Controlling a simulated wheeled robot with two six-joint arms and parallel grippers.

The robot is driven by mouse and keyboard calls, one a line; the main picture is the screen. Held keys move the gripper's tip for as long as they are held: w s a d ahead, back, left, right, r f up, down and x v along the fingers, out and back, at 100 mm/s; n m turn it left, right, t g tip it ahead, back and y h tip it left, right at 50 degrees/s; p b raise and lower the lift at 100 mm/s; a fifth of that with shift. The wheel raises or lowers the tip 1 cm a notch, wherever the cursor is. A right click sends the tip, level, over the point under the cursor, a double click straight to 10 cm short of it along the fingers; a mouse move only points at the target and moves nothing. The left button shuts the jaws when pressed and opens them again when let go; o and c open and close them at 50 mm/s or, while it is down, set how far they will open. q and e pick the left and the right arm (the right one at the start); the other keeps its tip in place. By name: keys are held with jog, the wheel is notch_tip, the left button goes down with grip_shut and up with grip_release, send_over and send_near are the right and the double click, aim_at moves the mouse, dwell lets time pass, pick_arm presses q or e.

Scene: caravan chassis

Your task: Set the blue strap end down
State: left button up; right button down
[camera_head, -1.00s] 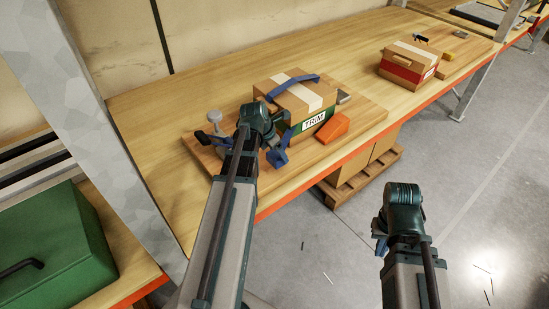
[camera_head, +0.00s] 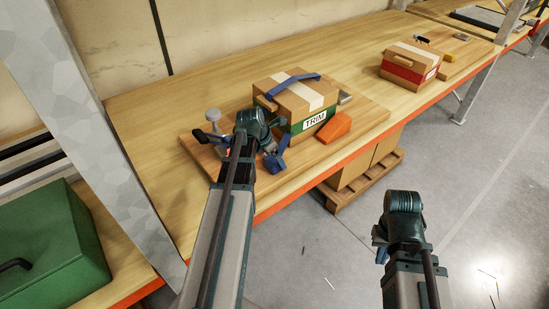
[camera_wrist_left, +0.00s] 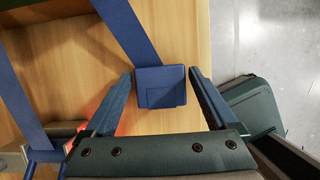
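The blue strap end (camera_wrist_left: 160,88) is a flat blue block on a blue strap (camera_wrist_left: 130,25) in the left wrist view. It lies between the fingertips of my left gripper (camera_wrist_left: 160,80), with a narrow gap visible on each side. The left gripper (camera_head: 275,158) is open, low over the front of the wooden board (camera_head: 365,122); any gap beneath the strap end cannot be judged. A blue strap piece (camera_head: 292,85) crosses the top of the TRIM box (camera_head: 316,103). My right gripper (camera_head: 381,248) hangs empty over the floor, its finger opening unclear.
An orange wedge (camera_head: 335,127) lies right of the left gripper. A clamp with a grey knob (camera_head: 213,115) stands at the board's left. A red-banded box (camera_head: 408,66) stands farther right on the bench (camera_head: 345,65). A grey upright (camera_head: 85,120) is close to the left.

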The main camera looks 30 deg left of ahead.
pick_arm(q)
jog(key=shift+o, duration=0.2)
jog(key=shift+r, duration=0.1)
jog(key=shift+p+v, duration=0.8)
jog(key=shift+p, duration=0.05)
jog(key=p+v, duration=0.9)
jog(key=v, duration=0.1)
jog(key=shift+r+p, duration=0.3)
jog(key=shift+p, duration=0.05)
